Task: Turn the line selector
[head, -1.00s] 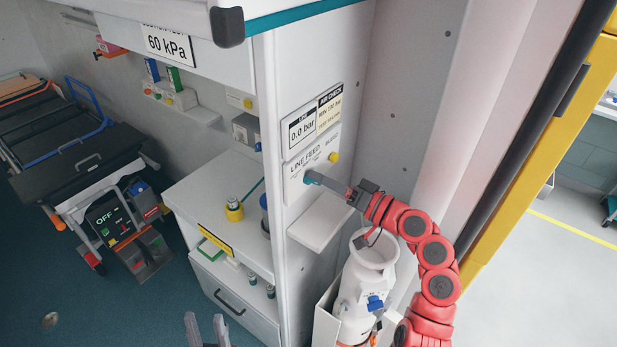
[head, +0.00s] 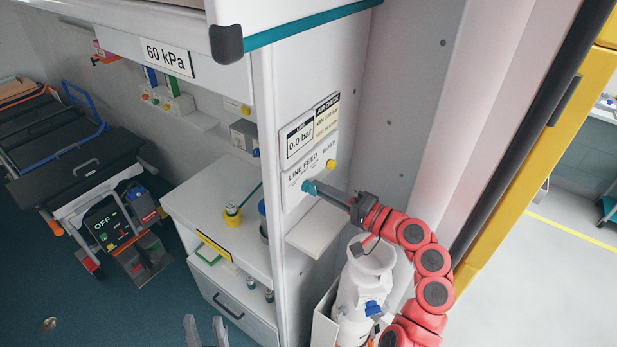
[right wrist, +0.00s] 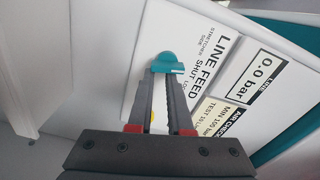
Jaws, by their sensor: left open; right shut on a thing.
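The line selector is a teal knob (head: 308,186) on the white LINE FEED panel (head: 304,172) at the end of the cabinet. My right gripper (head: 314,188) is shut on it. In the right wrist view, both fingertips of the right gripper (right wrist: 166,78) meet the teal knob (right wrist: 168,62), and the panel lettering looks steeply tilted. The fingers hide part of the panel, and the knob's exact setting cannot be read. The LINE display (head: 299,139) above reads 0.0 bar. My left gripper (head: 205,332) is open and empty at the bottom edge of the head view.
A yellow knob (head: 331,164) sits right of the selector, near the BLEED label. A small white shelf (head: 317,229) juts out below the panel. A white cylinder (head: 366,275) stands under my right arm. A stretcher (head: 75,160) stands far left.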

